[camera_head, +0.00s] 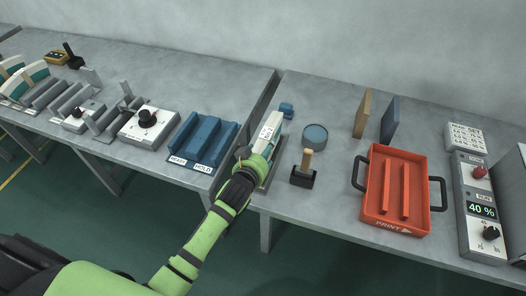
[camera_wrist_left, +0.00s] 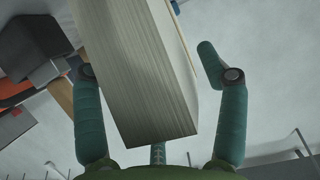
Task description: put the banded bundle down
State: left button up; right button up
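The banded bundle (camera_head: 268,128) is a pale block of stacked sheets with a teal part and a white label. It stands at the near left of the right table, by a dark flat stand (camera_head: 270,174). My left gripper (camera_head: 249,160) reaches it from the front. In the left wrist view the bundle (camera_wrist_left: 140,75) lies between the two fingers of the left gripper (camera_wrist_left: 150,75). A gap shows between the bundle and the right finger; the left finger is close to its edge. The bundle's underside is hidden. My right gripper is out of view.
A blue slotted holder (camera_head: 205,138) stands left on the other table, across a gap. To the right are a stamp in a black holder (camera_head: 304,172), a round tin (camera_head: 315,136), an orange tray (camera_head: 381,210) with black handles, and a control panel (camera_head: 478,205).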

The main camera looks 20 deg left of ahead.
pick_arm(q)
jog(key=shift+r, duration=0.1)
jog(key=shift+s, duration=0.1)
jog(key=b+v, duration=0.1)
jog(key=v, duration=1)
jog(key=shift+s+r, duration=0.25)
jog(key=shift+s, duration=0.1)
